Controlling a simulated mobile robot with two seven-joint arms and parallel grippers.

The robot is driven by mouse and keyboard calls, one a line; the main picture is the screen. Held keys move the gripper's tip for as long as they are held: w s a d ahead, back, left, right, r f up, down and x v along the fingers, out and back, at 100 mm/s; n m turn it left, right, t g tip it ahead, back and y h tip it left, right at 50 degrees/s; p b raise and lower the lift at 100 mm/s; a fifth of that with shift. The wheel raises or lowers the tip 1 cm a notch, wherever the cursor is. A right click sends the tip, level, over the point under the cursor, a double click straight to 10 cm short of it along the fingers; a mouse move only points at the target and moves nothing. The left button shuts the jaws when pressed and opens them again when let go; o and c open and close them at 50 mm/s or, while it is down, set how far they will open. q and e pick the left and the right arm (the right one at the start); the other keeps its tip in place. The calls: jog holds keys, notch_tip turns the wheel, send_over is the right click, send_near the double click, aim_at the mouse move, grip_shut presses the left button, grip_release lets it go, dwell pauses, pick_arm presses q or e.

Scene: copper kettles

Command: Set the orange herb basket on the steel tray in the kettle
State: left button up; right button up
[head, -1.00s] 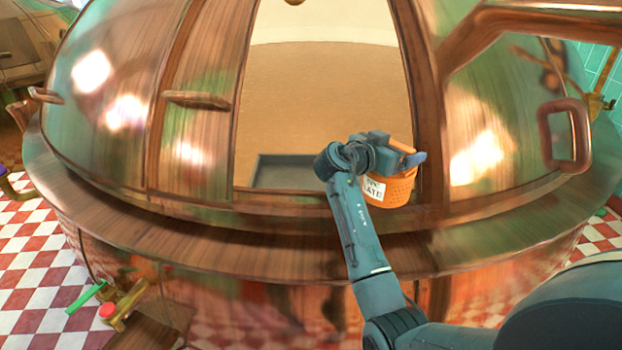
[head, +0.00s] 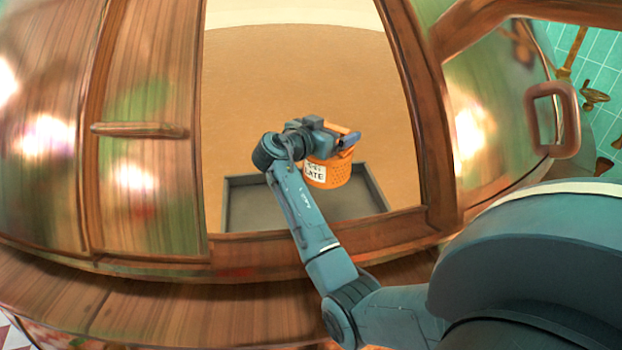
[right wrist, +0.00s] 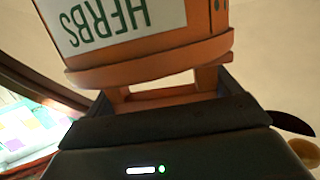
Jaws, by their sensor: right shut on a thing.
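The orange herb basket (head: 327,176) has a white label and holes in its side. My right gripper (head: 335,140) is shut on it at its upper part. In the right wrist view the basket (right wrist: 150,62) fills the top, with "HERBS" on its label upside down. The grey steel tray (head: 250,207) lies inside the copper kettle (head: 150,85), seen through the opening. The basket appears in front of and over the right part of the tray; I cannot tell its height above it. My left gripper is not in view.
The wooden frame (head: 432,120) of the opening stands right of my arm, and its lower sill (head: 250,252) runs beneath the forearm. A copper handle (head: 553,118) sits on the panel at right. The kettle's tan interior (head: 290,75) looks clear behind the tray.

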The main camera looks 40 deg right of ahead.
aim_at(313, 168)
notch_tip(313, 168, down, 3)
jog(key=shift+s+r, duration=0.1)
jog(key=shift+s, duration=0.05)
jog(key=shift+f, duration=2.45)
jog(key=o, duration=1.5)
jog(key=shift+f, duration=0.2)
jog(key=shift+c, duration=0.2)
jog(key=shift+o, duration=0.9)
jog(key=shift+a+r, duration=0.1)
jog(key=shift+r, duration=0.1)
jog(key=b+v, duration=0.1)
jog(key=v, duration=0.6)
jog(key=shift+a, duration=0.15)
